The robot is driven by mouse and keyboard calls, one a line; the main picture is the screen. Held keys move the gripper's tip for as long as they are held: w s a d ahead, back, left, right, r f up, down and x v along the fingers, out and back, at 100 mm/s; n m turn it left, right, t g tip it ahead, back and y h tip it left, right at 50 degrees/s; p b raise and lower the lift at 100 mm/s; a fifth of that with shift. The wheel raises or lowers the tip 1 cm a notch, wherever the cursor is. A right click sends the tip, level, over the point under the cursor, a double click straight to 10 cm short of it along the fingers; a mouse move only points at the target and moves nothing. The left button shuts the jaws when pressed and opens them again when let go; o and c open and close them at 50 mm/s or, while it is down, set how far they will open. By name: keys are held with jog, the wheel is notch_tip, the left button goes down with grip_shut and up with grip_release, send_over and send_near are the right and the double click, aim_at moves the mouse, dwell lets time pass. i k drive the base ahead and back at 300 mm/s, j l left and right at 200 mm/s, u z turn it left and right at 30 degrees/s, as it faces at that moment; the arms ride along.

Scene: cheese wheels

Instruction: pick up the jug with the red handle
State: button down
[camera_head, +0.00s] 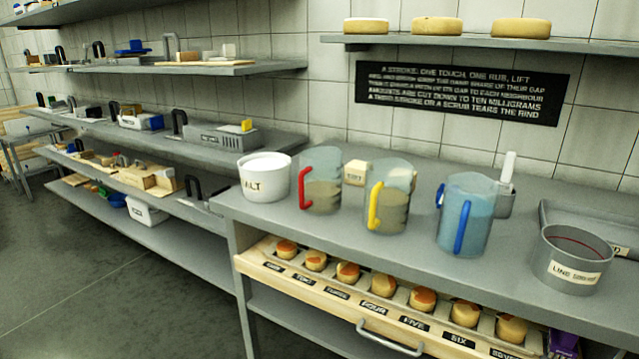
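The jug with the red handle (322,181) stands upright on the grey counter. It is clear, and a dull brownish content shows in its lower part. Its red handle (304,178) faces left and toward me. A white pot with dark lettering ending in "LT" (264,178) stands close on its left. A similar jug with a yellow handle (388,200) stands to its right, with a gap between. A jug with a blue handle (468,217) and bluish content is further right. My gripper is not in view.
The grey counter (330,236) has a clear strip at its front edge. A grey "LINE" tub (570,262) stands at right. Below, a wooden drawer (250,268) with a metal handle holds several small cheeses. Cluttered shelves line the left wall; a shelf with cheese wheels (437,27) hangs above.

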aim_at(321, 168)
jog(key=i+j+z, duration=0.2)
jog(key=z, duration=0.15)
jog(key=i+j+z, duration=0.2)
jog(key=j+z, duration=0.15)
jog(key=i+j+z, duration=0.15)
jog(key=j+z, duration=0.6)
jog(key=i, duration=0.05)
